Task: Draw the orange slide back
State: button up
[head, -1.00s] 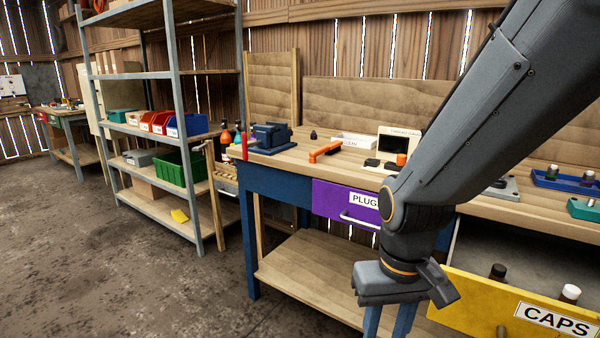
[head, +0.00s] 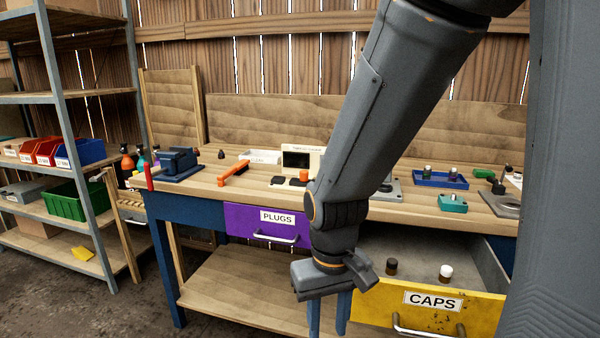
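An orange bar-shaped part (head: 233,172) lies on the wooden workbench (head: 215,190), left of a small dark-screened box. A small orange knob (head: 304,175) stands by dark pads in front of that box. I cannot tell for sure which of these is the slide. My gripper (head: 328,328) hangs down in front of the bench, below the tabletop and right of the purple drawer. Its two blue fingers are apart with nothing seen between them; their tips are near the picture's bottom edge. My arm hides part of the bench behind it.
A yellow CAPS drawer (head: 430,303) stands open right of my gripper, with a dark cap and a white cap in it. The purple PLUGS drawer (head: 262,222) looks closed. A blue vise (head: 179,164) sits at the bench's left end. Shelving (head: 68,130) stands left.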

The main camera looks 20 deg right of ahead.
aim_at(302, 180)
jog(key=z, duration=0.7)
jog(key=k, duration=0.35)
jog(key=u, duration=0.75)
jog(key=i, duration=1.15)
jog(key=z, duration=0.6)
